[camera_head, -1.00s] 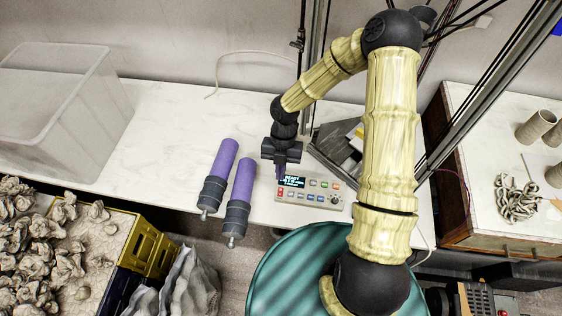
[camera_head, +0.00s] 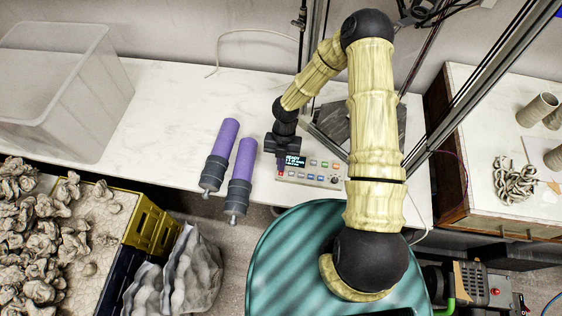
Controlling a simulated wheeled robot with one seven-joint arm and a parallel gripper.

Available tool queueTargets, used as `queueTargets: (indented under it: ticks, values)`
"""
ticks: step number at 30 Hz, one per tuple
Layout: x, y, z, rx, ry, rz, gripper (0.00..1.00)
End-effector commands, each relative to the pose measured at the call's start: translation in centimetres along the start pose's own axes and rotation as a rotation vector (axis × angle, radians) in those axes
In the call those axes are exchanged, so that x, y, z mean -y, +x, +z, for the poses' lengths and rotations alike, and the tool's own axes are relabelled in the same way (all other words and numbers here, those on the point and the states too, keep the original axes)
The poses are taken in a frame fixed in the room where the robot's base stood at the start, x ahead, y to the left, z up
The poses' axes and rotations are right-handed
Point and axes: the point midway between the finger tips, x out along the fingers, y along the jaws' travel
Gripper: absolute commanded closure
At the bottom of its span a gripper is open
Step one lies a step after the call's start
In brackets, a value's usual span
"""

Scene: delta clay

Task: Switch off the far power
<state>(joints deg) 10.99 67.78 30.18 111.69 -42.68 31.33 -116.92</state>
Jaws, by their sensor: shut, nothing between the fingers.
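A small beige control box (camera_head: 311,178) lies on the white table near its front edge. It has a dark display with pale text (camera_head: 293,161), rows of small coloured buttons and a dark knob at its right end. My gripper (camera_head: 281,165) is shut and empty, pointing down at the left end of the box, beside the display. It covers part of the box's left side, and I cannot tell whether the fingertips touch it. No part marked as the far power can be read at this size.
Two purple cylinders with grey ends (camera_head: 233,175) lie left of the box. A translucent bin (camera_head: 60,95) stands at the far left of the table. A dark grey object (camera_head: 345,125) sits behind the box. Below are a yellow crate (camera_head: 150,228) and a teal round surface (camera_head: 285,240).

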Motion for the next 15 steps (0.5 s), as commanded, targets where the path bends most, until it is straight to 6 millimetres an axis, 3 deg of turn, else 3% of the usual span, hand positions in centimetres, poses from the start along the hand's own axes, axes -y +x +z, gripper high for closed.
queueTargets:
  ticks: [15]
  values:
    - [0.25,0.39,-0.38,0.000,0.003,0.001,1.00]
